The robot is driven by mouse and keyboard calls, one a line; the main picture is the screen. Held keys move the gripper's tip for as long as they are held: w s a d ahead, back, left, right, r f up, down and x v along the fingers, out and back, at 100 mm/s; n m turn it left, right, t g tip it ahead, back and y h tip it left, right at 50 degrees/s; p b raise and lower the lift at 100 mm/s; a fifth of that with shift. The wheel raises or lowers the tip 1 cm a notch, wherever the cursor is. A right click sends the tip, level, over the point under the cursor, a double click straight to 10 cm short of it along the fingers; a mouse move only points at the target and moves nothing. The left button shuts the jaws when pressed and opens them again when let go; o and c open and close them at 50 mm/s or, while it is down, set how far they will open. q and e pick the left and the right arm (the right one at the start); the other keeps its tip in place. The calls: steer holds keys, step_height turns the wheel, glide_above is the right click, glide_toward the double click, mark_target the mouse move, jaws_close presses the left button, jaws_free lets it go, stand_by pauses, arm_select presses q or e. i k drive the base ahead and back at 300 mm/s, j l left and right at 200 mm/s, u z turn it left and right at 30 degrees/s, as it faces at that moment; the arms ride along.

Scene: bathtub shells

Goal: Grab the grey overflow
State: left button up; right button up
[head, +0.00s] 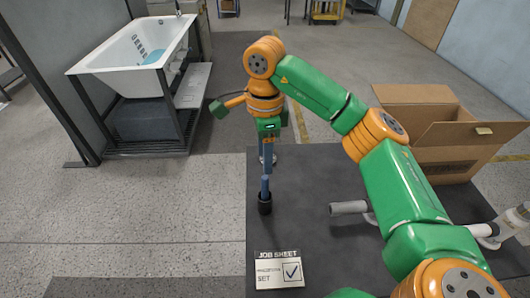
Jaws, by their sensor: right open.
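A grey pipe piece (348,208), which looks like the grey overflow, lies on the dark tabletop. Its right end is partly hidden by my right arm. My right gripper (265,181) hangs over the left part of the table, to the left of the grey piece and apart from it. It is open, and I see nothing held in it. My left gripper is not in view.
A job sheet (279,271) lies at the table's front left. An open cardboard box (440,125) stands at the right, with a white fitting (512,221) near it. A white bathtub (128,65) sits on a dark frame at the far left.

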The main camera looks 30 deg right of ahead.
mark_target(364, 206)
steer(key=k+j, duration=0.65)
steer(key=k, duration=0.25)
